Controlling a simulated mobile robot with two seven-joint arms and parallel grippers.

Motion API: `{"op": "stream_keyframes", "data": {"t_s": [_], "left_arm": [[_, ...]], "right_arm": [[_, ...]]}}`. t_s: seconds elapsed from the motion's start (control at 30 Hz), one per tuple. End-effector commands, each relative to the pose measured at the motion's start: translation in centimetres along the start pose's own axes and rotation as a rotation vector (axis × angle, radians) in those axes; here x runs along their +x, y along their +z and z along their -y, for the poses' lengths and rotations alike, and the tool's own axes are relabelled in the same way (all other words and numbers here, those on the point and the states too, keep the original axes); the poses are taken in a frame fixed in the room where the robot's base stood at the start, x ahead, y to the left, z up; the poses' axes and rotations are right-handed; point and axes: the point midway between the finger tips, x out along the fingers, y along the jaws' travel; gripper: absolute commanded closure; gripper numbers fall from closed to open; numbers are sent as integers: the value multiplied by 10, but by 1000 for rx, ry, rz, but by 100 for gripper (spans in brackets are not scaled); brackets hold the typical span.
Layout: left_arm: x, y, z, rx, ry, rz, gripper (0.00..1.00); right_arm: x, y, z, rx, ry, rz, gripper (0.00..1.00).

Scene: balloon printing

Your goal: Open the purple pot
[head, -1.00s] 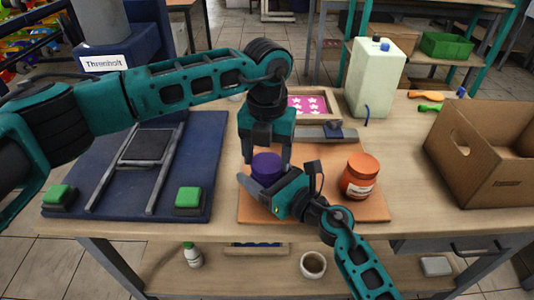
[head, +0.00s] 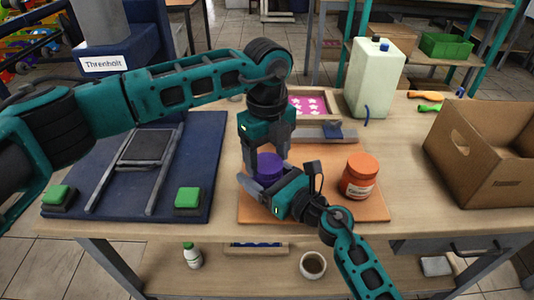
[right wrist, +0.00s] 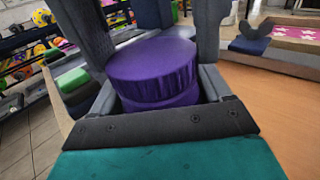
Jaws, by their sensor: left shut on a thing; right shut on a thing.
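The purple pot (head: 268,166) stands upright on the orange-brown mat, with its wide lid on top. In the right wrist view the lid (right wrist: 152,62) sits on the pot's body (right wrist: 160,100); I cannot tell whether it is loosened. My left gripper (head: 267,156) points straight down from above, shut on the lid with a finger on either side. My right gripper (head: 270,180) comes in low from the front and is shut around the pot's body. Its fingers partly hide the lower pot.
An orange pot (head: 360,176) stands close on the right of the mat (head: 330,207). A blue screen-printing board (head: 195,150) lies to the left. A cardboard box (head: 485,150) is at the right and a pale jerrycan (head: 376,82) at the back.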

Motion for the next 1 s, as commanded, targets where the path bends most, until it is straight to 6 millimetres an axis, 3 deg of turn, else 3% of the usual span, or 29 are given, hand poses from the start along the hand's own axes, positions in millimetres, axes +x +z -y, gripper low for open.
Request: {"op": "stream_keyframes", "data": {"t_s": [1.0], "left_arm": [[-22,0,0,1,0,0,68]], "right_arm": [[0,0,0,0,0,-1,100]]}}
